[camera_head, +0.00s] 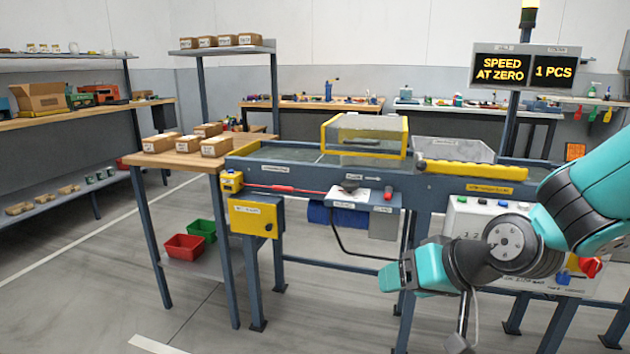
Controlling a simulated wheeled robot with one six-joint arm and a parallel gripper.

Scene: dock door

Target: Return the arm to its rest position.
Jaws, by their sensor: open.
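My teal and dark grey arm reaches in from the right edge and bends in front of the conveyor. My gripper (392,277) is at its left end, pointing left, in front of the conveyor's legs. It is open, and nothing shows in it. The finger shapes are hard to make out from this side. The arm covers part of the white control panel (470,217) at the right.
The conveyor (300,160) with a yellow-framed clear guard (365,136) stands behind my gripper. A wooden-topped table (175,160) with several boxes is at the left. Red (184,247) and green (201,230) bins sit below it. The floor at front left is clear.

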